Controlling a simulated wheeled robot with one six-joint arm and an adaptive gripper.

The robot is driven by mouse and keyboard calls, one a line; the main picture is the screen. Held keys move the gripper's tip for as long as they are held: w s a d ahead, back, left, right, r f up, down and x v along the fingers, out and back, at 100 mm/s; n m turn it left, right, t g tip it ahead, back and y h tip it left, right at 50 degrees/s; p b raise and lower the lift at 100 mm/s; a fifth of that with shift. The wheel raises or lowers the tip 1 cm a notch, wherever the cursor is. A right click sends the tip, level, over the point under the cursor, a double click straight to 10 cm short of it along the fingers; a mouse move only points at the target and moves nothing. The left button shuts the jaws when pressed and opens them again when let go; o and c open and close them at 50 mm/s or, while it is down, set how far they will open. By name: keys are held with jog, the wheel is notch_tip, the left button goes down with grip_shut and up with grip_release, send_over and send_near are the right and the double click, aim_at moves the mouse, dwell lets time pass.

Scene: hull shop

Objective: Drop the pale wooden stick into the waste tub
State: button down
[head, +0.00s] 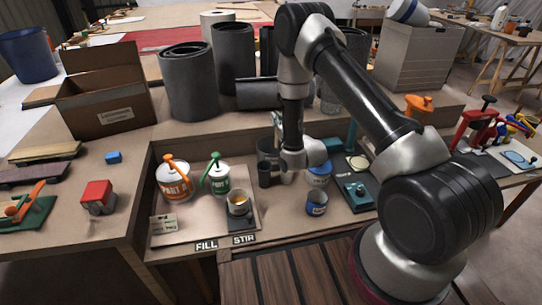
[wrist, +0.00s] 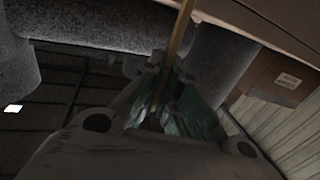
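My gripper (wrist: 164,80) is shut on the pale wooden stick (wrist: 181,38) in the wrist view. The thin stick runs from between the fingers to the top edge of that picture. In the head view the wrist hangs over the middle of the bench and hides the fingers; I cannot make out the stick there. The waste tub cannot be told by a label.
An orange-labelled can (head: 173,184), a green-labelled can (head: 216,181) and a small cup (head: 238,204) stand on the left of the bench. Tall grey rolls (head: 188,88) and a cardboard box (head: 103,105) stand behind.

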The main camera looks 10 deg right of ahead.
jog(key=c, duration=1.6)
grip_release()
jog(key=shift+o, duration=0.2)
jog(key=v, duration=1.2)
